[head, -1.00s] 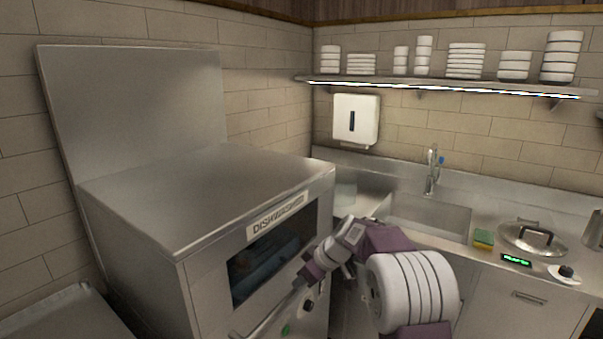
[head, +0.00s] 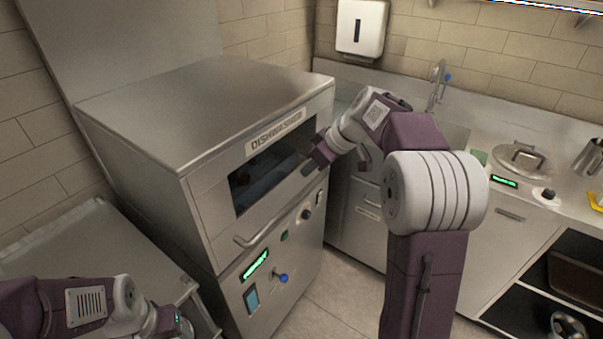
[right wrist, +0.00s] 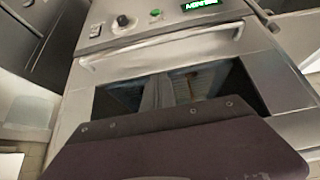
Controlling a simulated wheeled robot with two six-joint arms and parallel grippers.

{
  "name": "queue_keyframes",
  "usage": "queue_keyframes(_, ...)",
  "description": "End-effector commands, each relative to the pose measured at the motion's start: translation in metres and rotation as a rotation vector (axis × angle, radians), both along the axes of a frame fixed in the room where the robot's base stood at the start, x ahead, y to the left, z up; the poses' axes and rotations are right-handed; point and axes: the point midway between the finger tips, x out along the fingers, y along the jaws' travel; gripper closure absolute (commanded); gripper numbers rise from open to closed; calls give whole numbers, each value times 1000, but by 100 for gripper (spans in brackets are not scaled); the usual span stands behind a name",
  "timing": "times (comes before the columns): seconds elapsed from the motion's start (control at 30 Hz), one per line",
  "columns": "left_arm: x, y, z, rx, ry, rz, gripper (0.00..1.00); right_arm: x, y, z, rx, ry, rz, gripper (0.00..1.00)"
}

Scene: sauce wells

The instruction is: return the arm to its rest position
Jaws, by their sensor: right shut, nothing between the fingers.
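My right gripper (head: 312,163) is shut and empty. In the head view it is in front of the dishwasher's (head: 200,110) dark window, at its right end; I cannot tell whether it touches. In the right wrist view my purple gripper body (right wrist: 180,145) fills the bottom, with the dishwasher's handle (right wrist: 160,45) and window beyond it. My left arm (head: 80,305) is low at the left edge of the head view, over the side table; its fingers are not visible.
The dishwasher handle (head: 268,228) sticks out below the window. A side table (head: 90,245) stands at the left. A counter with a lidded pan (head: 522,160) is at the right, above an open shelf (head: 540,270). A dispenser (head: 361,27) hangs on the wall.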

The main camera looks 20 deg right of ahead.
Motion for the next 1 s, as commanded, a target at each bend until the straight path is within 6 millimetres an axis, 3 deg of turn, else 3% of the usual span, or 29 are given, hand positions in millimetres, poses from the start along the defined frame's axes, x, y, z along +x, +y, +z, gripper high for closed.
queue_keyframes(0.13,0,0,1,0,0,0,36,-6,-5,11,0,-1,-1,100)
queue_keyframes(0.4,0,0,2,0,0,0,36,-7,-4,13,0,0,1,100)
queue_keyframes(0.47,0,0,5,0,0,0,36,-6,2,17,-1,-3,16,100)
queue_keyframes(0.57,0,0,16,0,0,0,36,-10,31,35,-4,-13,76,100)
queue_keyframes(0.67,0,0,30,0,0,0,36,-50,68,15,-27,86,161,100)
queue_keyframes(0.77,0,0,39,0,-1,0,36,-96,82,-22,-70,216,132,100)
queue_keyframes(0.87,0,0,47,0,0,0,36,-149,82,-62,-124,351,22,100)
queue_keyframes(1.0,0,0,51,0,0,0,36,-224,61,-118,-195,487,-241,100)
